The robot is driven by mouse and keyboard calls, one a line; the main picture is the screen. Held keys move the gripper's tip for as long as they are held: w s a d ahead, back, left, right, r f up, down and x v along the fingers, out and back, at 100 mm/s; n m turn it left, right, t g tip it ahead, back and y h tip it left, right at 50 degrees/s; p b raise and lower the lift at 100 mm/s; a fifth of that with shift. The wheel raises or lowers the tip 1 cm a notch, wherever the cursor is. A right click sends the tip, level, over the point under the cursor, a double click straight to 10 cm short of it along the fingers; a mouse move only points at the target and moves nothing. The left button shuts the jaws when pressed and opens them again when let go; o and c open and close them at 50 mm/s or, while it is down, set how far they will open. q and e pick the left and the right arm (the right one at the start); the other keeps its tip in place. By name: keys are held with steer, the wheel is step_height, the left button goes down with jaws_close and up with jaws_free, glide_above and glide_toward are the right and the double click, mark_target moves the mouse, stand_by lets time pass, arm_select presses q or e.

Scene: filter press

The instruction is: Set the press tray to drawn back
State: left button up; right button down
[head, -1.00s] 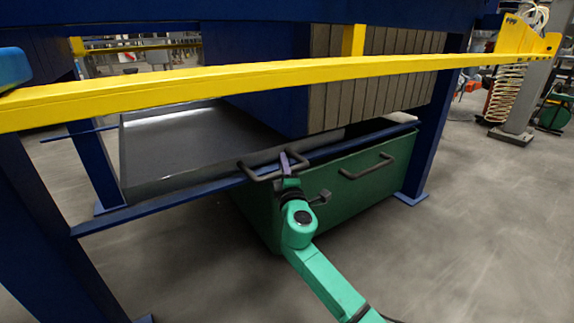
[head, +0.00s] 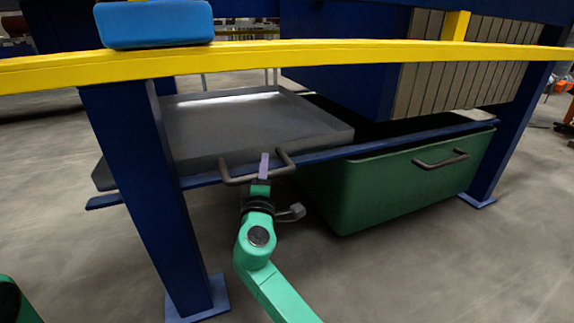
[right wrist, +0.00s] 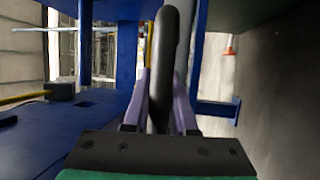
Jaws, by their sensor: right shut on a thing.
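The press tray (head: 235,125) is a flat grey tray on blue rails under the press, at the left in the head view. Its left end reaches past the blue front post. Its dark bar handle (head: 231,179) sticks out from the front side. My right gripper (head: 264,163) is shut on this handle. In the right wrist view the dark handle bar (right wrist: 163,70) stands between the two purple fingers (right wrist: 158,105). The part of the handle between the fingers is partly hidden in the head view. My left gripper is not in view.
A green bin (head: 400,180) with its own handle (head: 440,160) stands under the press, right of the tray handle. A yellow bar (head: 330,54) crosses above the tray, with a blue box (head: 155,24) on it. The blue front post (head: 150,190) stands left of my right arm.

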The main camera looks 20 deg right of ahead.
steer(key=shift+a, duration=0.85)
steer(key=c, duration=1.1)
jaws_free()
steer(key=shift+a, duration=0.1)
steer(key=o, duration=0.4)
steer(key=shift+s, duration=0.1)
